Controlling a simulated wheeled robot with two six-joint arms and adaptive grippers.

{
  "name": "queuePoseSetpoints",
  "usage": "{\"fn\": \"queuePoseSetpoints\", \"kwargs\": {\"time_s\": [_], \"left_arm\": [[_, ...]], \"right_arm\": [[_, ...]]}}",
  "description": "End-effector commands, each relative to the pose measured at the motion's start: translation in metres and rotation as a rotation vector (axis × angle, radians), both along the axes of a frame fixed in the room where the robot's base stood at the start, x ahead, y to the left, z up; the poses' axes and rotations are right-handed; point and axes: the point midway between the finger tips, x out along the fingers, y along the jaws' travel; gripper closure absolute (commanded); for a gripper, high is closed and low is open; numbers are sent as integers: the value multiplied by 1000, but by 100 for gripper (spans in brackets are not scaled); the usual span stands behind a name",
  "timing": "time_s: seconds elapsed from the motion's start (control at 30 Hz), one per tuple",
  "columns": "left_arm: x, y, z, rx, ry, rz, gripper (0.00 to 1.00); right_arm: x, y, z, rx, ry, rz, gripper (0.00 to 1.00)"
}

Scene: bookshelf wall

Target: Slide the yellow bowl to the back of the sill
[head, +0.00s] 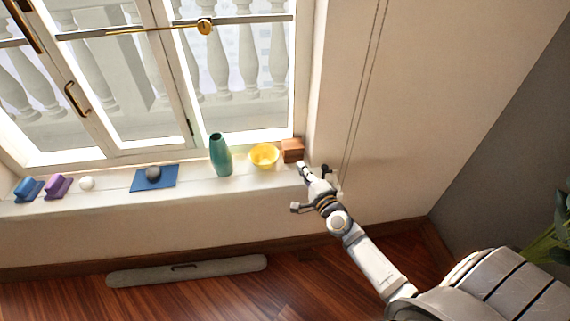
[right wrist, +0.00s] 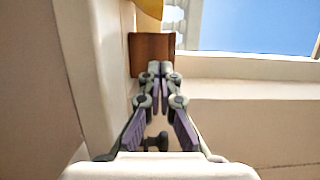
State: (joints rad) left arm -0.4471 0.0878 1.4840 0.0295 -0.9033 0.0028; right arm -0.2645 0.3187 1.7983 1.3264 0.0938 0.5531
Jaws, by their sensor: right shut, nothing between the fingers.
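The yellow bowl (head: 264,156) stands on the white window sill (head: 110,197) toward its right end, between a teal vase and a brown block. In the right wrist view only a part of the yellow bowl (right wrist: 150,8) shows at the top edge, beyond the block. My right gripper (head: 302,167) is at the sill's right end, just in front of the brown block and to the right of the bowl, apart from the bowl. Its fingers (right wrist: 158,68) are shut together and empty, pointing at the block. My left gripper is not in view.
The brown block (head: 292,150) sits close to the bowl's right; it also shows in the right wrist view (right wrist: 150,48). The teal vase (head: 220,156) stands to the bowl's left.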

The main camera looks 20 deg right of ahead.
Motion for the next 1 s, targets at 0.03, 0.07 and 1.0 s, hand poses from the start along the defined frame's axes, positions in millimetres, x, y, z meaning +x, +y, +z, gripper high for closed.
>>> {"fn": "queuePoseSetpoints", "kwargs": {"time_s": [0.03,0.07,1.0], "left_arm": [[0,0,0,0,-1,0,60],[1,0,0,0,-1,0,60],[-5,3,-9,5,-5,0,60]], "right_arm": [[12,0,1,3,-3,-1,100],[19,0,1,4,-3,-1,100],[52,51,0,5,1,0,100]]}}
